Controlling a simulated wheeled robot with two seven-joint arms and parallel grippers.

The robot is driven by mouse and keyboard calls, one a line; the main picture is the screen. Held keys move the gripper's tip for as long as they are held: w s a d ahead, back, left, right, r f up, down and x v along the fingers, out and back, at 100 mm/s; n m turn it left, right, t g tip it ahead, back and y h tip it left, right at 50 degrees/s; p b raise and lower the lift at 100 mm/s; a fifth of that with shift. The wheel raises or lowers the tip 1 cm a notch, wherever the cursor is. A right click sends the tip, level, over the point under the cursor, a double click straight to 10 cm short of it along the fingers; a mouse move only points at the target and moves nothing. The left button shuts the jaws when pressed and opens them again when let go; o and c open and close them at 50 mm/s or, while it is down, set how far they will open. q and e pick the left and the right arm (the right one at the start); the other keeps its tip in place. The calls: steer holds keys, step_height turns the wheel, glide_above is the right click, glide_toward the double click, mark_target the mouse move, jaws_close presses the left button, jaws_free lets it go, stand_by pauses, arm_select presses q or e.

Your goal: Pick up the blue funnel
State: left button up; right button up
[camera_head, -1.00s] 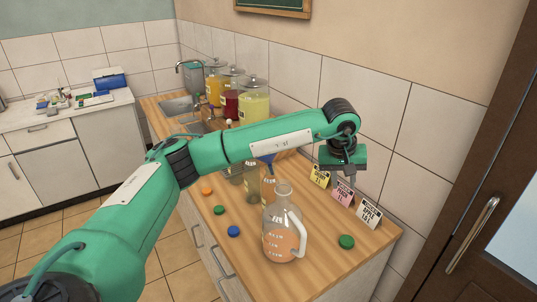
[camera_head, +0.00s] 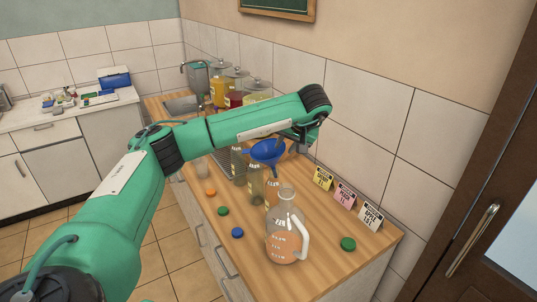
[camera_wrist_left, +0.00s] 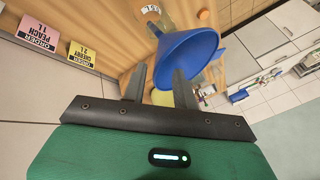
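In the left wrist view the funnel (camera_wrist_left: 187,52) lies just beyond the fingers, nearer the right-hand one. My left gripper (camera_wrist_left: 158,78) is open, with nothing visible held between its fingers. My right gripper is not in view.
A glass jug (camera_head: 287,235) stands in front of the funnel. Another bottle (camera_head: 256,183) is beside it. Yellow, pink and white order cards (camera_head: 345,195) line the wall side. Several coloured caps lie on the counter (camera_head: 330,265). Lidded jars (camera_head: 257,90) stand behind my arm.

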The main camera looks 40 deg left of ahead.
mark_target(280, 155)
arm_select(q)
steer(key=p+x, duration=0.3)
steer(key=x, duration=0.2)
steer(key=shift+s+f+p, duration=0.1)
steer(key=shift+s+p, duration=0.1)
steer(key=shift+p, duration=0.15)
steer(key=shift+w+f, duration=0.1)
steer(key=shift+f, duration=0.25)
steer(key=shift+c, duration=0.2)
jaws_close()
